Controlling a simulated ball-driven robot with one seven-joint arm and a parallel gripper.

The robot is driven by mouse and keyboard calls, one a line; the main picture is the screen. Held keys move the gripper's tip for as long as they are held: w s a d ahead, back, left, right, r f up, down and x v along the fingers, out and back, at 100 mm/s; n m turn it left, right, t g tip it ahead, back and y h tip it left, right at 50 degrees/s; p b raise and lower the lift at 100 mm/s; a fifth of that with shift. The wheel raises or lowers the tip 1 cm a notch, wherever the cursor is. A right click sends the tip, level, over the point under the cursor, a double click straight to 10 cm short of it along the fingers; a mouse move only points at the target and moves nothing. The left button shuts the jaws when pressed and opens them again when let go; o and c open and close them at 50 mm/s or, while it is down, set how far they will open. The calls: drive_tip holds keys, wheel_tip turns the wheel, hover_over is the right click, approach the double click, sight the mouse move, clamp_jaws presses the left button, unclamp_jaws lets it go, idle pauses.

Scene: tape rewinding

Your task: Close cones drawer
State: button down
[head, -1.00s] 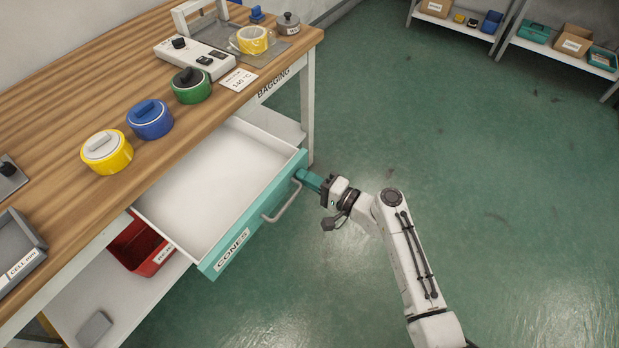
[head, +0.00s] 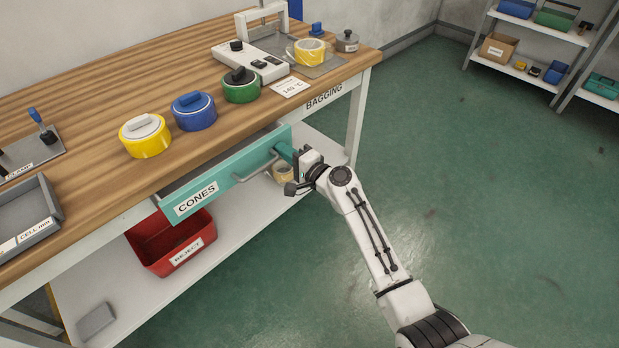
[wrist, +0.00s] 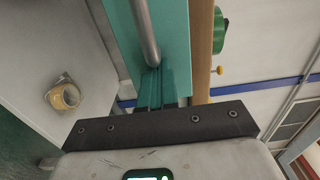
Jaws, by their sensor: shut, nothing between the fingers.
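The teal cones drawer (head: 214,181), labelled CONES, is under the front edge of the wooden bench. It stands only a little way out, with a narrow strip of its inside showing behind the front. Its grey bar handle (head: 256,166) is on the front panel. My gripper (head: 281,150) is shut and empty, with its teal fingertips against the drawer front at the right end of the handle. In the wrist view the fingers (wrist: 163,88) meet the teal drawer front (wrist: 176,35) beside the handle (wrist: 146,32).
A red reject bin (head: 172,240) and a tan roll (head: 284,172) sit on the lower shelf. A bench leg (head: 356,118) stands right of the drawer. The green floor at right is clear.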

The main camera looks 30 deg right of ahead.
sight(270, 139)
drive_tip(key=b+x, duration=0.2)
drive_tip(key=x, duration=0.3)
drive_tip(key=shift+w+a+f, duration=0.1)
drive_tip(key=shift+w+a, duration=0.05)
drive_tip(key=shift+w, duration=0.1)
drive_tip(key=shift+w+r+b, duration=0.25)
drive_tip(key=shift+r+b, duration=0.1)
drive_tip(key=shift+b, duration=0.05)
